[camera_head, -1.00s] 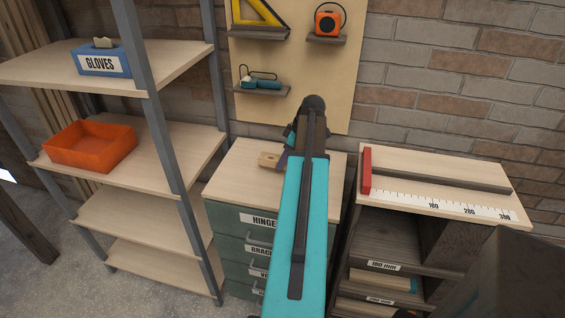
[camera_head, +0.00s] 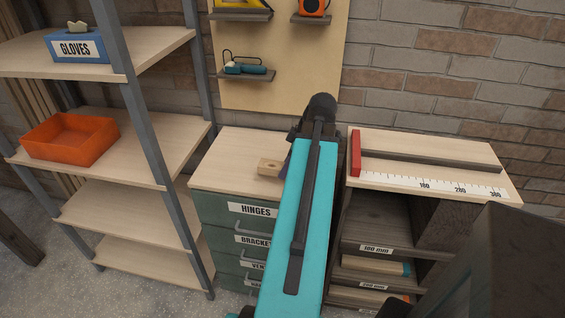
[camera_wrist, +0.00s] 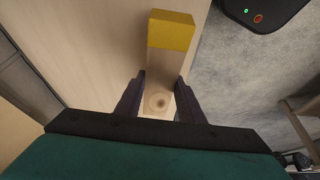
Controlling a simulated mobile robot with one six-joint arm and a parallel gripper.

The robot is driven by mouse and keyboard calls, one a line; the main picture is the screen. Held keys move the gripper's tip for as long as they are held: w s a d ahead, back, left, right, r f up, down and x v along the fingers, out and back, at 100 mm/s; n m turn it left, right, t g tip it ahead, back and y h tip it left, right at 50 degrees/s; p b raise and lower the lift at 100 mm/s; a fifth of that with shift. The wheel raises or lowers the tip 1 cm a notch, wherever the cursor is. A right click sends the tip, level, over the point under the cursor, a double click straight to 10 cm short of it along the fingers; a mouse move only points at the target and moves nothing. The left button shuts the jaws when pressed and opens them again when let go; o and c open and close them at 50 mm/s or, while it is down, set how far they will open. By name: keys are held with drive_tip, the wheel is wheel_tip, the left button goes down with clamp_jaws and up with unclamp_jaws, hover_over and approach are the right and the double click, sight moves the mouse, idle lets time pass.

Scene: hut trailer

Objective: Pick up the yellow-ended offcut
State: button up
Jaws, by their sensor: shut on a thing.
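The yellow-ended offcut is a pale wooden block. In the wrist view its yellow end (camera_wrist: 171,30) points away from me, and its bare wooden part with a round dark mark (camera_wrist: 158,100) lies between my fingers. My gripper (camera_wrist: 159,85) is shut on this bare part. In the head view the plain end of the offcut (camera_head: 269,167) shows at the top of the green drawer cabinet, left of my arm. My arm hides the yellow end there. I cannot tell whether the offcut touches the cabinet top (camera_head: 235,150).
A shelf unit with an orange bin (camera_head: 70,139) and a blue gloves box (camera_head: 78,46) stands left. A bench with a ruler, red stop (camera_head: 356,153) and labelled slots stands right. A pegboard (camera_head: 300,55) is behind. Bare cabinet top lies left of the offcut.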

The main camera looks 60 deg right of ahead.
drive_tip(key=shift+s+a, duration=0.35)
drive_tip(key=shift+s, duration=0.1)
idle(0.4)
